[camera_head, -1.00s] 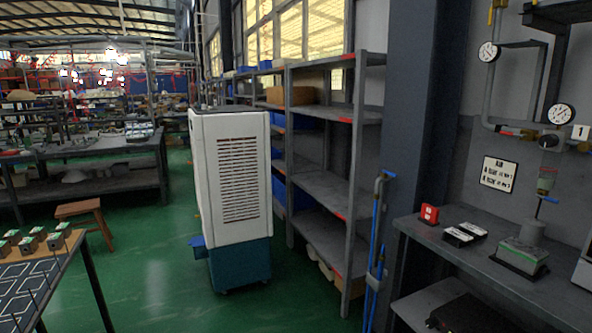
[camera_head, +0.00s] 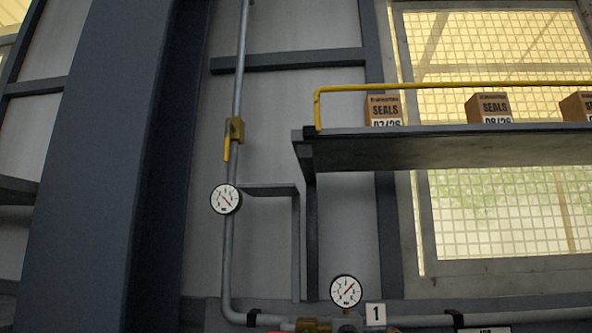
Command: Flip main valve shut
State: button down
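A brass valve (camera_head: 235,129) with a yellow lever (camera_head: 227,150) sits on the vertical grey pipe (camera_head: 230,250) on the wall, left of centre. The lever points down, roughly along the pipe. I cannot tell from a label whether this is the main valve. A round gauge (camera_head: 226,199) is on the pipe below it. A second gauge (camera_head: 345,291) stands above a brass fitting (camera_head: 313,325) at the bottom edge, beside a plate marked 1 (camera_head: 375,314). My gripper is not in view.
A wall shelf (camera_head: 440,148) with a yellow rail (camera_head: 450,86) juts out at the right and holds boxes marked SEALS (camera_head: 384,109). A dark blue column (camera_head: 95,170) stands at the left. A meshed window (camera_head: 500,210) is behind the shelf.

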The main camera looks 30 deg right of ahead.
aim_at(228, 126)
jog(key=i+j+z, duration=0.2)
jog(key=j+z, duration=0.25)
jog(key=j, duration=0.15)
jog(key=i+j+z, duration=0.2)
jog(key=j, duration=0.15)
jog(key=j+z, duration=0.25)
jog(key=i+j, duration=0.05)
jog(key=j, duration=0.05)
